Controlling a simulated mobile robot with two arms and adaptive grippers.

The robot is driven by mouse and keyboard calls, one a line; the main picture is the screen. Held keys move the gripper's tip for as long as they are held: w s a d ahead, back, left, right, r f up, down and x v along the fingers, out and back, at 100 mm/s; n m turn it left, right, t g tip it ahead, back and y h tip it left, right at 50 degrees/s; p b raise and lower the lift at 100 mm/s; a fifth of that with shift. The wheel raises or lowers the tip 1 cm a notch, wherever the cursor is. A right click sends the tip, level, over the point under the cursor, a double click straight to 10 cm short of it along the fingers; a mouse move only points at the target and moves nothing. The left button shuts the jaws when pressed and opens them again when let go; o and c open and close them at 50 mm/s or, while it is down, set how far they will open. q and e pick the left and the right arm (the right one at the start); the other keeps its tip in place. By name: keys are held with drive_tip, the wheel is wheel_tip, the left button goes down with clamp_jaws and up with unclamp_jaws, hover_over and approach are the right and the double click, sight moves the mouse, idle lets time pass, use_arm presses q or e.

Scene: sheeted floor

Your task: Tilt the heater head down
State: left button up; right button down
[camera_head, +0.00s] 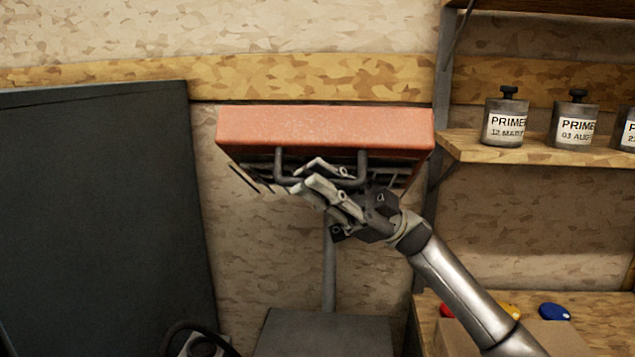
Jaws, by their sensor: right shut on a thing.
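The heater head (325,128) is an orange-red box in the middle of the view, with a dark grille underneath and a grey handle bar (279,165) on its near side. It sits on a thin grey post (329,265). My right gripper (312,180) reaches in from the lower right and is shut on the handle bar. The fingers and wrist hide part of the handle and grille. My left gripper is not in view.
A large dark panel (100,210) stands at the left. A wooden shelf (540,152) at the right holds several primer cans (505,120). Below it, a lower surface carries a blue round object (554,311). A dark box (322,335) stands below the post.

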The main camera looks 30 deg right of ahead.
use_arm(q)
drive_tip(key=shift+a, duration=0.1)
use_arm(e)
drive_tip(key=shift+a+f, duration=0.1)
drive_tip(key=shift+f, duration=0.15)
drive_tip(key=c, duration=1.5)
unclamp_jaws()
drive_tip(key=shift+w, duration=0.1)
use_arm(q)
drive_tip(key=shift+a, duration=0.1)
use_arm(e)
drive_tip(key=shift+r, duration=0.1)
drive_tip(key=shift+s+d+f, duration=0.15)
drive_tip(key=shift+d+f, duration=0.25)
drive_tip(key=shift+d, duration=2.3)
drive_tip(key=shift+s+d+f, duration=0.15)
drive_tip(key=shift+d+f, duration=0.3)
drive_tip(key=shift+d, duration=2.2)
drive_tip(key=shift+s+d+f, duration=0.15)
drive_tip(key=shift+d+f, duration=0.25)
drive_tip(key=shift+d, duration=2.3)
